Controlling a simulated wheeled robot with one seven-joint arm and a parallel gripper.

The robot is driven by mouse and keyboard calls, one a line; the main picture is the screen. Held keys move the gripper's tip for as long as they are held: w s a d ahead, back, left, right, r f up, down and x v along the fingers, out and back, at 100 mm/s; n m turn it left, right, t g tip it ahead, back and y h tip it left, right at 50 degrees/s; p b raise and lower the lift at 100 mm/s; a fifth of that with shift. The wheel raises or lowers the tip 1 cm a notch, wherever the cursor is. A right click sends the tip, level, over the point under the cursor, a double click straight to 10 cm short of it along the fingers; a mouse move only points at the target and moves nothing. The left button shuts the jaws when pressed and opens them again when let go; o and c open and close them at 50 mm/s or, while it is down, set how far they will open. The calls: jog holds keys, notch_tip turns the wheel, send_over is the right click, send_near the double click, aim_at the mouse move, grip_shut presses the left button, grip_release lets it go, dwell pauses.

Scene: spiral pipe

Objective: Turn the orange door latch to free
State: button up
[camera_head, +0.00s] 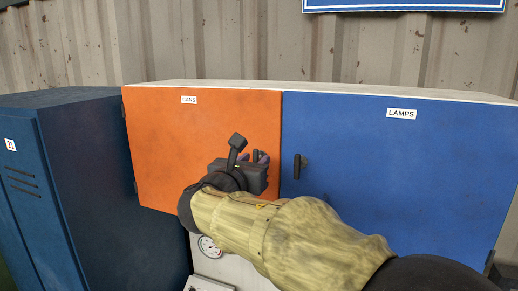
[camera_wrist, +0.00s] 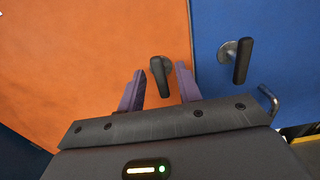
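The orange door (camera_head: 200,140), labelled CANS, is closed flush beside the blue door. Its dark latch (camera_wrist: 159,76) sits near the door's right edge; in the wrist view its lever points down, slightly tilted. My gripper (camera_wrist: 160,84) is open, with one purple finger on each side of the latch lever. A gap shows between the lever and each finger, though how near they are in depth I cannot tell. In the head view my gripper (camera_head: 262,157) is in front of the latch and mostly hides it.
The blue door (camera_head: 390,160), labelled LAMPS, has its own dark latch (camera_head: 299,166) just right of my gripper; it also shows in the wrist view (camera_wrist: 241,60). A dark blue locker (camera_head: 75,190) stands at the left. A round gauge (camera_head: 209,246) is below the orange door.

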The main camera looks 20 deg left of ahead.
jog(key=shift+w, duration=1)
jog(key=shift+d, duration=0.1)
grip_shut()
